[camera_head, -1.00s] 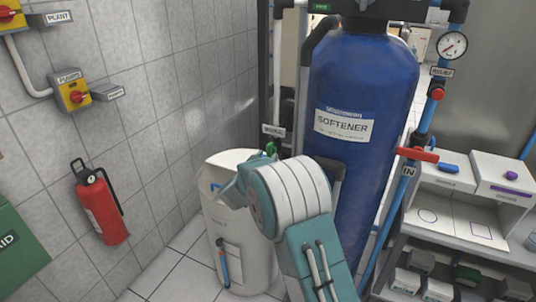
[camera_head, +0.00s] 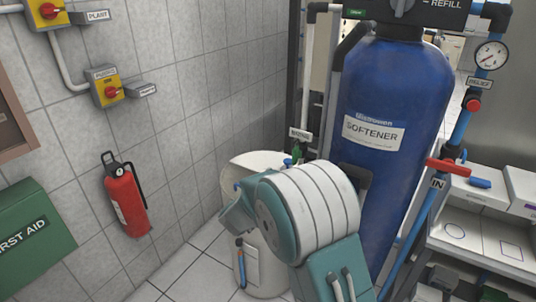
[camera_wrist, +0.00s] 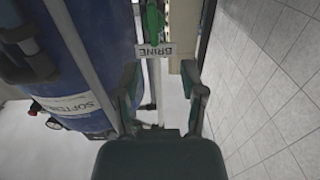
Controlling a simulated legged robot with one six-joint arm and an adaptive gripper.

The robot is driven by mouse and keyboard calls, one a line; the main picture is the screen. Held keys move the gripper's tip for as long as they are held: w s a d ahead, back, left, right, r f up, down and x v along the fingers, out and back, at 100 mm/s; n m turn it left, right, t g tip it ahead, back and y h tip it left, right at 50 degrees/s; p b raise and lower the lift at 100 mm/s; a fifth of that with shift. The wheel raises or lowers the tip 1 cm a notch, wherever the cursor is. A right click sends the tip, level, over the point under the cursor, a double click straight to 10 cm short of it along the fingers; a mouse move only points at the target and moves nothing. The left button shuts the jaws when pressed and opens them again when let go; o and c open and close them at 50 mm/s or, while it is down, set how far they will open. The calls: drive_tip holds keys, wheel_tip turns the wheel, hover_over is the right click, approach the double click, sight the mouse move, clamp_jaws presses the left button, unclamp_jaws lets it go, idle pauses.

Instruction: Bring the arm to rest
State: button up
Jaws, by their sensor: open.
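My arm (camera_head: 300,215), white and teal, is folded up in front of the brine tank and the blue softener vessel in the head view. My gripper is hidden behind it there. In the wrist view my gripper (camera_wrist: 160,80) is open, its two dark fingers apart with nothing held between them. Beyond the fingers are the green-handled brine valve (camera_wrist: 153,22) and its BRINE tag (camera_wrist: 155,52). The blue softener vessel (camera_head: 390,100) stands to the right of my arm in the head view and at the left in the wrist view.
A white brine tank (camera_head: 262,265) stands behind my arm. A red valve handle (camera_head: 447,167) and a gauge (camera_head: 491,55) are on the right pipe. A shelf (camera_head: 480,245) stands at right. A fire extinguisher (camera_head: 125,200) and first aid box (camera_head: 30,240) are on the left wall.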

wheel_tip(320, 180, up, 8)
drive_tip(key=s+n+y, duration=0.2)
drive_tip(key=n+y, duration=0.1)
drive_tip(key=y, duration=0.4)
drive_tip(key=s+r+n+g+y, duration=0.15)
drive_tip(key=s+r+y, duration=0.25)
drive_tip(key=s, duration=0.5)
drive_tip(key=s+d+f+g, duration=0.1)
drive_tip(key=s+d+g, duration=0.1)
drive_tip(key=s, duration=0.7)
drive_tip(key=s+d+f+n+g, duration=0.1)
drive_tip(key=s+d+f+g, duration=0.1)
drive_tip(key=s, duration=0.7)
drive_tip(key=s+d+f+n+g+h, duration=0.1)
drive_tip(key=s+d+g, duration=0.2)
drive_tip(key=s, duration=0.6)
drive_tip(key=shift+s+d+f+g, duration=0.15)
drive_tip(key=shift+d+f+g, duration=0.1)
drive_tip(key=shift+d+g, duration=0.1)
